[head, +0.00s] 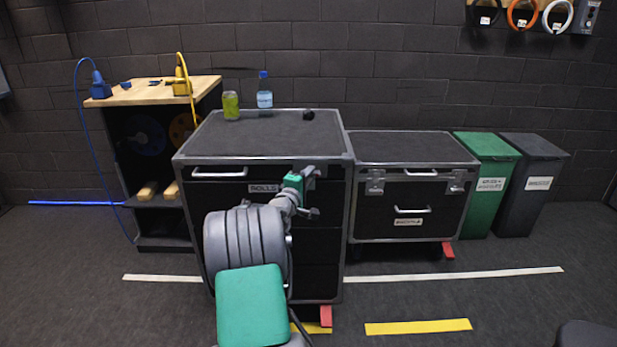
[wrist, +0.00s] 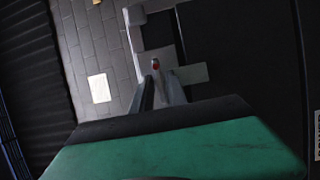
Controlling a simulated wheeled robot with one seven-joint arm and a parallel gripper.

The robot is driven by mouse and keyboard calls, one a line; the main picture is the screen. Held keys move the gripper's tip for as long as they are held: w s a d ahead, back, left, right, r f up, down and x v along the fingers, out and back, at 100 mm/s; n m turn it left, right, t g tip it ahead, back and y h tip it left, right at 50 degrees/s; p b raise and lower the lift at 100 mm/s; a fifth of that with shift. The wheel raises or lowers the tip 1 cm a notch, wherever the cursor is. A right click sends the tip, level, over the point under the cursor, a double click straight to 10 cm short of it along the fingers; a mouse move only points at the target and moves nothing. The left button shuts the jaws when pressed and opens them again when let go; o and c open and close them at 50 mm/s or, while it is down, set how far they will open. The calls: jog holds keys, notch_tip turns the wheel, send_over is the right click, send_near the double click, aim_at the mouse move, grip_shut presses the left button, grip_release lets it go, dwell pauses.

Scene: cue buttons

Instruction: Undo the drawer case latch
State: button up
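The drawer case (head: 215,164) is the tall black case with grey metal edges and a "ROLLS" label, at the middle of the head view. My gripper (head: 311,183) is at its upper right front, near the right edge; my arm hides part of the drawer fronts. In the wrist view, my gripper (wrist: 160,91) has its two grey fingers apart, with nothing seen between them. A small red-tipped part (wrist: 155,64), apparently the latch, lies just beyond the fingertips beside grey metal edging. I cannot tell whether the fingers touch it. The latch is not clear in the head view.
A lower case (head: 410,148) and two bins, green (head: 484,205) and dark (head: 533,197), are to the right. A workbench (head: 140,91) is at left.

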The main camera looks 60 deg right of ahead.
grip_shut()
dwell(0.4)
jog(key=m+t+y, duration=0.1)
jog(key=m+y, duration=0.1)
jog(key=m, duration=0.2)
jog(key=m+t+y+b, duration=0.1)
jog(key=m+t+y, duration=0.1)
jog(key=m, duration=0.3)
jog(key=m+t+y+b, duration=0.1)
jog(key=m+y, duration=0.1)
jog(key=m, duration=0.2)
jog(key=shift+s+d+r+t, duration=0.15)
jog(key=shift+s+r+t, duration=0.15)
jog(key=shift+t, duration=0.1)
jog(key=shift+m, duration=0.3)
dwell(0.4)
